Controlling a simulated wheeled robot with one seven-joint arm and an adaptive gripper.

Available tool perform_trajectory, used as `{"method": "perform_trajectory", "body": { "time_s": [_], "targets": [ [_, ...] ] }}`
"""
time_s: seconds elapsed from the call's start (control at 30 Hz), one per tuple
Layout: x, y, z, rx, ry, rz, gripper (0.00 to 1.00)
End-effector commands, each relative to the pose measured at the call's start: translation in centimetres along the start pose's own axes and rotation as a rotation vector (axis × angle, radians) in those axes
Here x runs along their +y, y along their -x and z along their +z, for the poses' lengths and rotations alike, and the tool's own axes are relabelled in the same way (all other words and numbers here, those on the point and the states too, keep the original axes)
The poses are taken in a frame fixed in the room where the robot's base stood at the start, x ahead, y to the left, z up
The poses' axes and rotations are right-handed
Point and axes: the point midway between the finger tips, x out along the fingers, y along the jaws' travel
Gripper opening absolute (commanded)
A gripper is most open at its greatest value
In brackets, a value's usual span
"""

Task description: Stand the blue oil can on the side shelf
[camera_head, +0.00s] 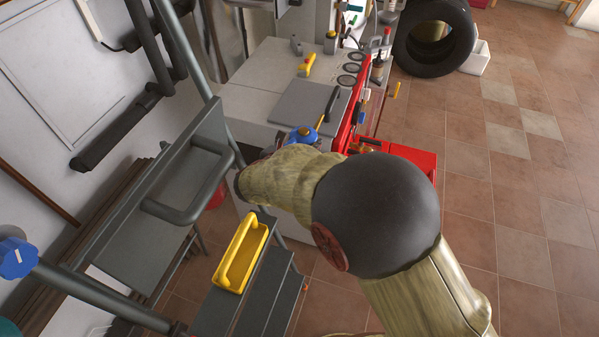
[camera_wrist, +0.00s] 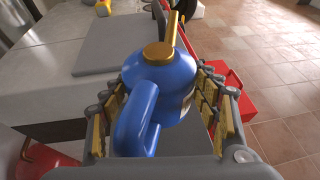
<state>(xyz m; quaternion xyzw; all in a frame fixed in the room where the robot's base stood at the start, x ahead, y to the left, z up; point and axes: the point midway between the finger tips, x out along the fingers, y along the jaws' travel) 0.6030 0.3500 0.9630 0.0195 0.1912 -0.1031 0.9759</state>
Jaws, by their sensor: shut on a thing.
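The blue oil can (camera_wrist: 170,75) has a brass-coloured cap, a thin brass spout and a blue loop handle. My gripper (camera_wrist: 163,88) is shut on it, with a jaw on each side of its body. In the head view the can (camera_head: 302,135) shows just past my wrist, in front of the pale worktop (camera_head: 255,103); my arm hides most of my gripper there. The can's base is hidden in both views. I cannot tell for sure which surface is the side shelf.
A grey plate (camera_head: 300,105) lies on the worktop beside a yellow-handled tool (camera_head: 307,64). A red box (camera_head: 415,157) stands right of the worktop. A grey stepladder at left bears a yellow tray (camera_head: 241,255). A tyre (camera_head: 433,38) stands at the back. Tiled floor at right is clear.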

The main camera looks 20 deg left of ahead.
Motion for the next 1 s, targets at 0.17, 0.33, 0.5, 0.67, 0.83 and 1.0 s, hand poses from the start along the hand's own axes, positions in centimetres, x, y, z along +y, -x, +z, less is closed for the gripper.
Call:
{"method": "perform_trajectory", "body": {
  "time_s": [0.17,0.33,0.5,0.67,0.83,1.0],
  "targets": [
    [-0.1,-1.3,-3.0,0.000,0.003,-0.002,0.25],
    [-0.1,-1.8,-4.2,-0.001,0.000,0.000,0.25],
    [-0.1,-2.7,-6.6,0.000,0.001,-0.001,0.25],
    [-0.1,-3.5,-8.4,0.000,0.001,-0.001,0.25],
    [-0.1,-3.5,-8.3,-0.001,-0.001,0.000,0.25],
    [-0.1,-3.5,-8.5,-0.001,0.000,0.000,0.25]
  ]
}}
